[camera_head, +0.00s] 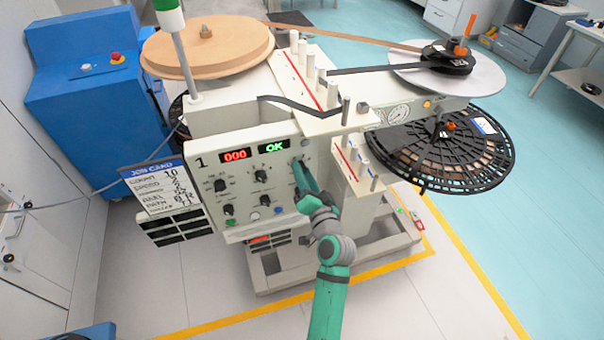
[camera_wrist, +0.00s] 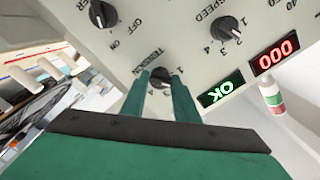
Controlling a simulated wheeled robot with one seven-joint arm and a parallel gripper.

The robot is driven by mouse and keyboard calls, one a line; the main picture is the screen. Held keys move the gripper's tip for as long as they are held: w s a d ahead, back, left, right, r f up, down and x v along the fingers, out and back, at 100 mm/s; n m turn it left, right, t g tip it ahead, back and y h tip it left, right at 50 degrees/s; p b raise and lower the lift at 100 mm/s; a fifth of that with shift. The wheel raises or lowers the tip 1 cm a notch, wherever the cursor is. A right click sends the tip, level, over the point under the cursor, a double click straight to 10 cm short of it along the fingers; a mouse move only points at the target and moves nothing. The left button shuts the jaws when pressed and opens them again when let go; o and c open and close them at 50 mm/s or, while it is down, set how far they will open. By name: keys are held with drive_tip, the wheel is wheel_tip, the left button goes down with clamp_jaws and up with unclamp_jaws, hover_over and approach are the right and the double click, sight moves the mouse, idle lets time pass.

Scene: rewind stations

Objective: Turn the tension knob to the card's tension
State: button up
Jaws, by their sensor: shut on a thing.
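The tension knob (camera_wrist: 160,77) is a small black knob on the pale control panel (camera_head: 250,182), under the label TENSION in the wrist view. My gripper (camera_wrist: 160,84) is shut on it, with one green finger on each side. In the head view my gripper (camera_head: 299,166) reaches the panel's upper right part and hides the knob. The job card (camera_head: 160,188) hangs at the panel's left, with a blue JOB CARD heading and handwritten lines. Its top value looks like 10; the tension line is too small to read.
The panel has a red 000 display (camera_head: 235,155), a green OK display (camera_head: 273,146) and several other black knobs, including the SPEED knob (camera_wrist: 228,27). Reels and a tape path lie above and behind the panel. A blue cabinet (camera_head: 95,90) stands at the left.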

drive_tip(key=shift+m, duration=0.8)
drive_tip(key=o, duration=1)
drive_tip(key=shift+a, duration=0.1)
drive_tip(key=shift+o, duration=0.2)
drive_tip(key=v, duration=1.1)
